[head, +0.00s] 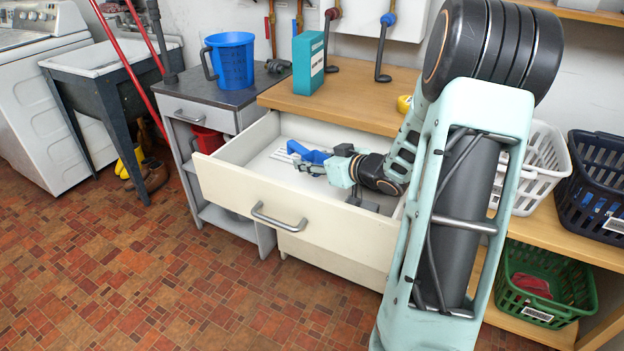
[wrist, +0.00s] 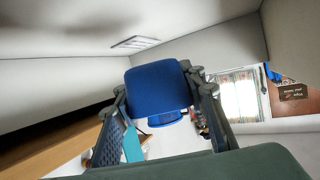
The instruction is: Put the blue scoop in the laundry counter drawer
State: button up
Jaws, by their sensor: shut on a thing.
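The blue scoop (head: 307,153) is held by my gripper (head: 318,166), which points left over the open laundry counter drawer (head: 245,195). In the wrist view the scoop (wrist: 158,88) sits between the two dark fingers of my gripper (wrist: 160,98), which are shut on it. In the head view, scoop and gripper appear within the outline of the drawer opening. Their exact height above the drawer floor is hard to tell. The drawer is pulled well out, with its grey handle (head: 278,217) in front. My arm hides the drawer's right end.
A teal box (head: 308,63) stands on the wooden counter (head: 350,105) behind the drawer. A blue bucket (head: 231,62) stands on the grey cabinet to the left. White (head: 540,160) and dark blue (head: 600,180) baskets stand at right. A small grey item lies in the drawer.

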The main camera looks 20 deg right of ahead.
jog(key=shift+f+b, duration=0.75)
jog(key=shift+f, duration=1.1)
jog(key=shift+f+b, duration=0.3)
jog(key=shift+f, duration=0.35)
jog(key=o, duration=1.1)
jog(key=shift+c, duration=0.2)
